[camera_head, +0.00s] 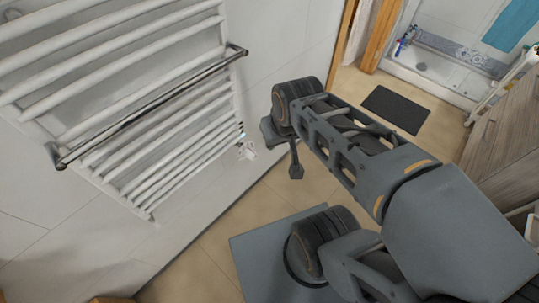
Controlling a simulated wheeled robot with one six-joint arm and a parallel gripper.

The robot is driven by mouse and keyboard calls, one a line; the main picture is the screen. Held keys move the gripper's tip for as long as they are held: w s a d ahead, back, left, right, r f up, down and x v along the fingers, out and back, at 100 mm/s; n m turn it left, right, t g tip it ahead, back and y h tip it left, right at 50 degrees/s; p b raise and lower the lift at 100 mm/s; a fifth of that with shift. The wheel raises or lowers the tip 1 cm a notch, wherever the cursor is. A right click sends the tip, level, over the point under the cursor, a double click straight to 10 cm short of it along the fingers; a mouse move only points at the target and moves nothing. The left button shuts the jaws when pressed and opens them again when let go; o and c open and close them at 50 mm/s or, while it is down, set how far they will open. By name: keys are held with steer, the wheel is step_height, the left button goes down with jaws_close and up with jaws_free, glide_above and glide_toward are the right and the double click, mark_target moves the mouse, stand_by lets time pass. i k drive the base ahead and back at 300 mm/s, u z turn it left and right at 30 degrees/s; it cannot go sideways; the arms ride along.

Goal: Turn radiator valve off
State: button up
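The white ladder-style towel radiator (175,140) hangs on the tiled wall at the left. A small white radiator valve (247,151) shows at its lower right corner, close to the wall. My gripper (294,168) is right of the valve and apart from it in the picture. A dark finger points down there; the other fingertip cannot be made out, so its opening is unclear. The valve's setting is too small to tell.
A metal towel bar (150,108) stands out in front of the radiator. A dark mat (396,110) lies before the shower, and a wooden cabinet (503,140) stands at the right.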

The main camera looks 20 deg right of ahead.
mark_target(248, 153)
steer(key=z, duration=1)
steer(key=k, duration=0.7)
steer(key=u, duration=1.15)
steer(key=i, duration=0.5)
steer(key=z, duration=0.1)
